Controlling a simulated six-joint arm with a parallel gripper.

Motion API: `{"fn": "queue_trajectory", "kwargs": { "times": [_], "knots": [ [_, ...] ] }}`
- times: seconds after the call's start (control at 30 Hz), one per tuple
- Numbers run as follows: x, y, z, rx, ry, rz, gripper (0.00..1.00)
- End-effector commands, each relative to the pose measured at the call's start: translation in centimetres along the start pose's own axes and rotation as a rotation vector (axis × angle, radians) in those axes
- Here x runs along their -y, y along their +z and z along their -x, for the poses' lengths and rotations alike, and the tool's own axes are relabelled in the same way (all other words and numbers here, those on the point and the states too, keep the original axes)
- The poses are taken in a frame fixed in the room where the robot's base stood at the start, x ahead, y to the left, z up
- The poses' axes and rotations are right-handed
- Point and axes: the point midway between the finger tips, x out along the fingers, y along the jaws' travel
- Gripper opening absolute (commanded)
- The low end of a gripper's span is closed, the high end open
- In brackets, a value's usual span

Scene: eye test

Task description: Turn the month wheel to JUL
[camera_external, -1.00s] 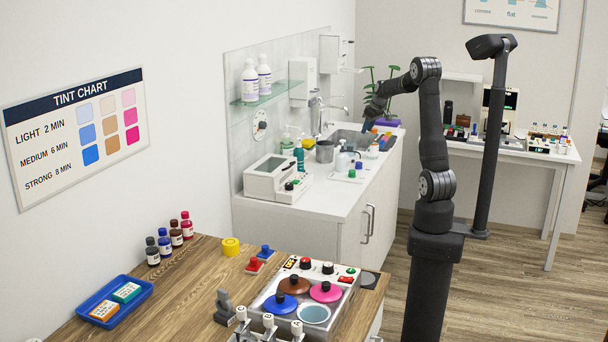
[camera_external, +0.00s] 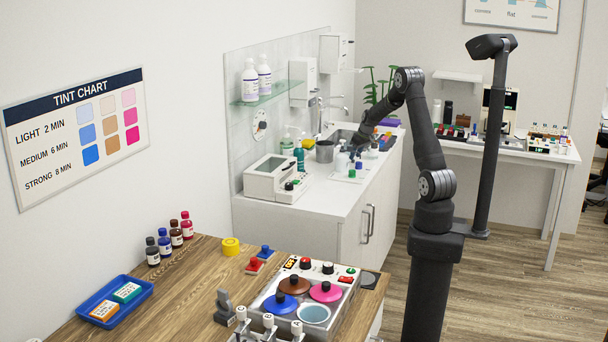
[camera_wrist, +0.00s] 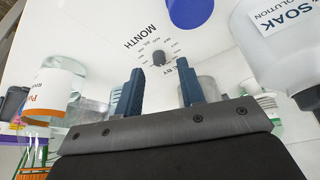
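The month wheel (camera_wrist: 159,58) shows in the wrist view as a small dark knob on a white surface. The word MONTH and tiny month labels stand around it; I cannot read the setting. My gripper (camera_wrist: 160,68) is open, with its two dark blue fingers apart and the knob showing between their tips. I cannot tell the distance to the knob. In the external view my gripper (camera_external: 355,150) is low over the far counter, near a white plate (camera_external: 341,178) with small blue and green pieces. I cannot make out the wheel there.
A SOAK solution bottle (camera_wrist: 292,45) is close at the right in the wrist view. A blue round piece (camera_wrist: 190,12) is above the wheel. A grey beaker (camera_external: 324,151) stands on the counter.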

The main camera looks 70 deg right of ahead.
Motion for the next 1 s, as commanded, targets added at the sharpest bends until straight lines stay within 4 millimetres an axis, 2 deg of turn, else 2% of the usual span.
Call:
{"fn": "queue_trajectory", "kwargs": {
  "times": [0.03, 0.2, 0.5, 0.57, 0.7, 1.0],
  "knots": [
    [0.0, 0.0, -0.7, 0.001, 0.0, 0.0, 0.36],
    [0.0, 0.0, -1.9, -0.001, 0.0, -0.001, 0.36],
    [0.0, 0.0, -2.1, -0.001, 0.0, -0.001, 0.36],
    [0.0, 0.0, -2.1, -0.001, 0.0, -0.001, 0.28],
    [0.0, 0.0, -2.1, -0.001, 0.0, -0.001, 0.01],
    [0.0, 0.0, -2.1, 0.0, 0.018, -0.041, 0.0]
  ]
}}
